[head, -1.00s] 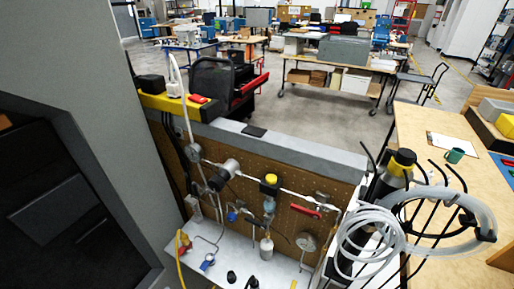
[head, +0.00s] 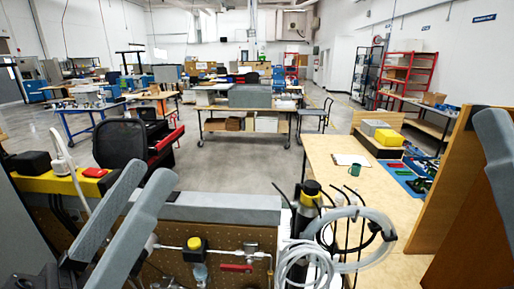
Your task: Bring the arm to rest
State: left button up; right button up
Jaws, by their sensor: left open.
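My left gripper (head: 151,176) rises from the lower left of the head view. Its two long grey fingers point up and to the right with a gap between them. They are open and empty, seen in front of the pegboard panel (head: 226,240). At the right edge a grey finger-like part (head: 494,140) of my right arm shows, cut off by the frame. Whether my right gripper is open or shut cannot be seen.
The pegboard carries a yellow-capped valve (head: 194,243) and a red-handled valve (head: 236,267). Coiled clear tubing (head: 308,259) and a black bottle with a yellow band (head: 308,203) stand to the right. A wooden table (head: 345,185) and a brown panel (head: 440,200) lie beyond.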

pick_arm(q)
jog(key=s+a+r+n+t+y+p, duration=0.25)
jog(key=a+r+t+y, duration=0.35)
jog(key=r+y, duration=0.4)
notch_tip(320, 180, up, 23)
jog(key=a+g+p, duration=0.1)
jog(key=p, duration=2.4)
jog(key=shift+m, duration=0.35)
jog(key=shift+s, duration=0.1)
jog(key=shift+f, duration=0.1)
